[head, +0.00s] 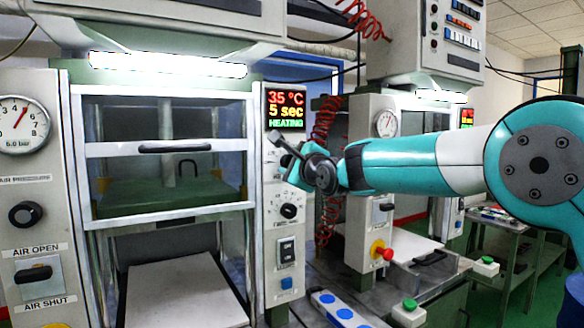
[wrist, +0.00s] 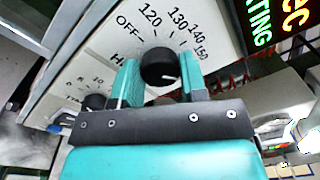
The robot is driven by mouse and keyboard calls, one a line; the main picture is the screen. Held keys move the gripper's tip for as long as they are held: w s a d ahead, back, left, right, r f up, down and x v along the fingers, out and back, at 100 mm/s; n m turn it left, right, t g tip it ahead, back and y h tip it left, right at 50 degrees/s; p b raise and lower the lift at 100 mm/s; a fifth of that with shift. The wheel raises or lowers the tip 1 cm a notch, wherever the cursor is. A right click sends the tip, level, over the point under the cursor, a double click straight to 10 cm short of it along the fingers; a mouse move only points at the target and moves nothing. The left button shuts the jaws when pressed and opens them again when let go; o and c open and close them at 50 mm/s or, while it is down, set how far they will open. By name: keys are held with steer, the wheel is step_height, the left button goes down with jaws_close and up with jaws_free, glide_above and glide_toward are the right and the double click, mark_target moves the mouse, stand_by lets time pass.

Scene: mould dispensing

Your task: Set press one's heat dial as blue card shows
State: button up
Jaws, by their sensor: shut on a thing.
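The heat dial (wrist: 158,64) is a black knob on the pale front panel of the near press. Marks OFF, 120, 130, 140 and 150 curve around it in the wrist view. My gripper (wrist: 160,72) is shut on the knob, one teal finger on each side. A pale line shows on the knob's face, but I cannot tell which mark it points to. In the head view my gripper (head: 296,164) covers the dial. The press display (head: 286,108) reads 35 °C, 5 sec, HEATING. I see no blue card.
A smaller dial (head: 288,210) sits below on the same panel, with switches (head: 287,250) under it. A second press (head: 384,190) stands to the right, with a red knob (head: 382,251) on a yellow base. A box with blue buttons (head: 345,312) lies in front.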

steer(key=m, duration=0.7)
steer(key=shift+b, duration=0.4)
stand_by(0.3)
steer(key=o, duration=0.9)
steer(key=b+v, duration=0.5)
steer(key=v, duration=1.2)
steer(key=shift+s+d+r+b, duration=0.15)
steer(key=shift+d+b, duration=0.05)
steer(key=shift+b, duration=0.1)
